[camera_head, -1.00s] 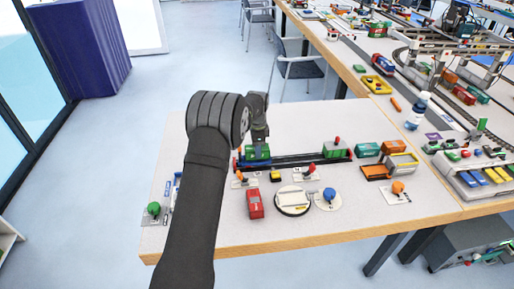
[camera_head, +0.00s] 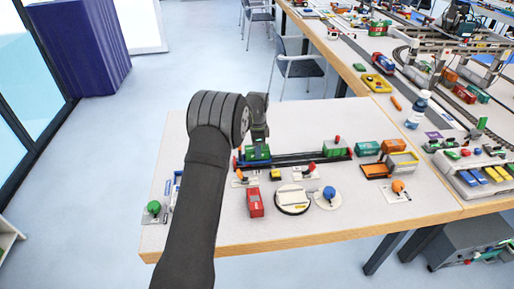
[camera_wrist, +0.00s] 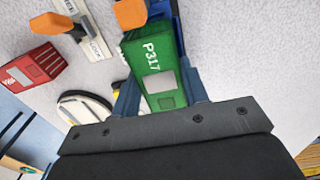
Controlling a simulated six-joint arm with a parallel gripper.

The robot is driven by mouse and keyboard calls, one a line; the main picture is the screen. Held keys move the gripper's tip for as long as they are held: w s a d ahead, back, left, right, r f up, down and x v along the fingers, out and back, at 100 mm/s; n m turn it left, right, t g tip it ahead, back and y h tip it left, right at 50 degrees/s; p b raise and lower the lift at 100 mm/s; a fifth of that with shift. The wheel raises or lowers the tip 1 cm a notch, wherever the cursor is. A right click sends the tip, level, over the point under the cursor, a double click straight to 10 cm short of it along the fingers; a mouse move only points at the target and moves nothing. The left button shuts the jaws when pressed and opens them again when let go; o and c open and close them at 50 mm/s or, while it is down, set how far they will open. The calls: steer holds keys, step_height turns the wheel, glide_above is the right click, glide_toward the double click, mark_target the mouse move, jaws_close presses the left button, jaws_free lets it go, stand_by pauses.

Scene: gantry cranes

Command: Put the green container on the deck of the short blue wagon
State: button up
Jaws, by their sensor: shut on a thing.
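The green container (camera_wrist: 150,58), marked P317, is between the jaws of my gripper (camera_wrist: 157,82) in the wrist view. My gripper is shut on it, with a blue finger on each side. In the head view my gripper (camera_head: 257,138) points down at the left end of the dark track, with the green container (camera_head: 258,153) under it. Blue parts of what looks like the short blue wagon (camera_head: 239,161) show at the container's lower left. My arm and the container hide most of it. I cannot tell whether the container touches the deck.
Another green container (camera_head: 335,149) stands at the track's right end. A teal container (camera_head: 367,149) and an orange one (camera_head: 393,146) are further right. A red wagon or container (camera_head: 255,203), a round turntable (camera_head: 292,199) and several lever stands lie in front. The table behind the track is clear.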

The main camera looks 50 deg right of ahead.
steer(key=shift+f, duration=0.2)
steer(key=o, duration=1)
steer(key=shift+r, duration=3.5)
steer(key=shift+f, duration=0.1)
steer(key=shift+f, duration=3.4)
